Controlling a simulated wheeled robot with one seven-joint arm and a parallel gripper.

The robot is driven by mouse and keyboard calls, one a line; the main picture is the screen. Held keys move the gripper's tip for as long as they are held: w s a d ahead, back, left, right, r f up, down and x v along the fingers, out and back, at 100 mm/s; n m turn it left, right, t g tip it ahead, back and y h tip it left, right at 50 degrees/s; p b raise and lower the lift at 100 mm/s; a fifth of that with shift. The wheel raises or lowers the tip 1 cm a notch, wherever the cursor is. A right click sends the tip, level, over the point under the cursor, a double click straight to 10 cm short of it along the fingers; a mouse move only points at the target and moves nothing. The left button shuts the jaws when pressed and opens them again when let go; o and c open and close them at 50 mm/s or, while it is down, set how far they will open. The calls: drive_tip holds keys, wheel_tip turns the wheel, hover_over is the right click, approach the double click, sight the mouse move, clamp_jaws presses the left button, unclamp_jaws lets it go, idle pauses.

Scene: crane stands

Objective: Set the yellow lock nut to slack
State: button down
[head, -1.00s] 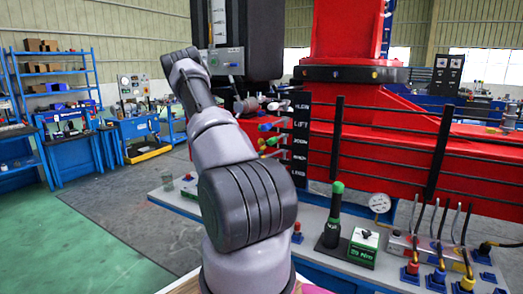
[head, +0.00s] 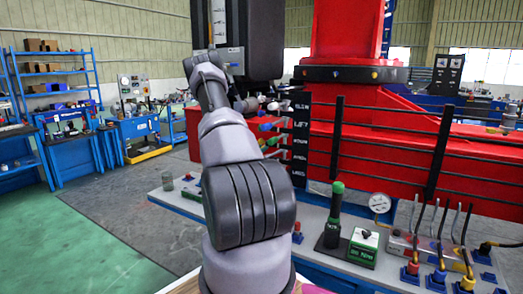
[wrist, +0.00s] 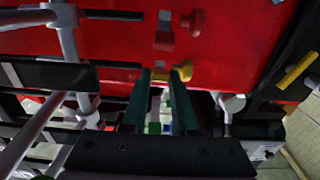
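In the wrist view my gripper (wrist: 162,84) shows as two dark green fingers, apart, pointing at a red panel. A small yellow block (wrist: 157,77) shows between the fingertips, and a round yellow knob (wrist: 184,70) is beside the right fingertip, partly covered by it. I cannot tell which of these is the yellow lock nut, or whether the fingers touch either. In the head view my arm hides the gripper.
A red knob (wrist: 192,21) and red block (wrist: 165,40) sit above in the wrist view. A yellow bar (wrist: 297,70) is at the right, and grey rods (wrist: 65,35) cross at the left. A bench (head: 320,255) with a gauge (head: 379,203) stands in front of the red machine.

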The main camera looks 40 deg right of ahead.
drive_tip(key=shift+f+h, duration=0.4)
drive_tip(key=shift+h, duration=0.3)
drive_tip(key=c, duration=0.7)
unclamp_jaws()
drive_tip(key=v, duration=1)
drive_tip(key=shift+s+a, duration=0.25)
drive_tip(key=shift+a, duration=0.05)
drive_tip(key=shift+w, duration=0.1)
